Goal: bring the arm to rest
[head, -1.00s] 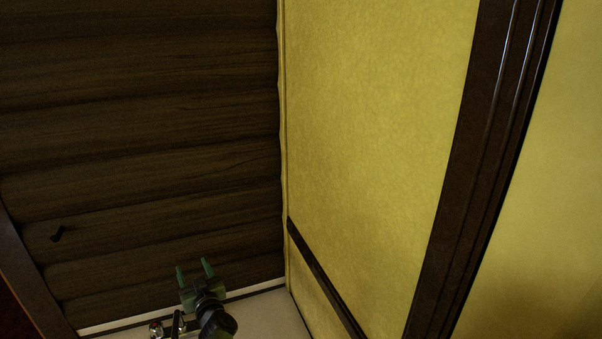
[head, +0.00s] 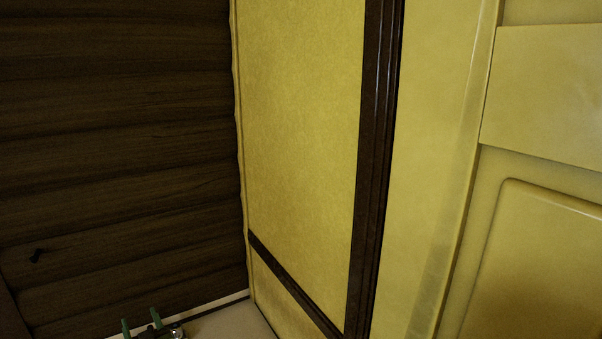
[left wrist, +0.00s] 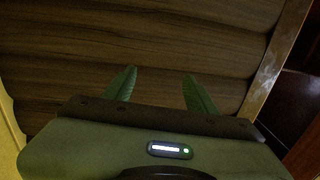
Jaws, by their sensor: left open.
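My left gripper (head: 141,325) shows at the bottom edge of the head view, in front of the dark wood wall. Its two green fingers stand apart with nothing between them. In the left wrist view the open fingers (left wrist: 161,90) point at the wood wall, with a gap between them. The rest of my left arm is mostly cut off by the frame. My right gripper is in neither view.
A dark log wall (head: 120,150) fills the left. A yellow wall (head: 300,140) with dark trim (head: 373,170) meets it at a corner. A yellow panelled door (head: 545,240) is at right. Pale floor (head: 235,322) shows below the corner.

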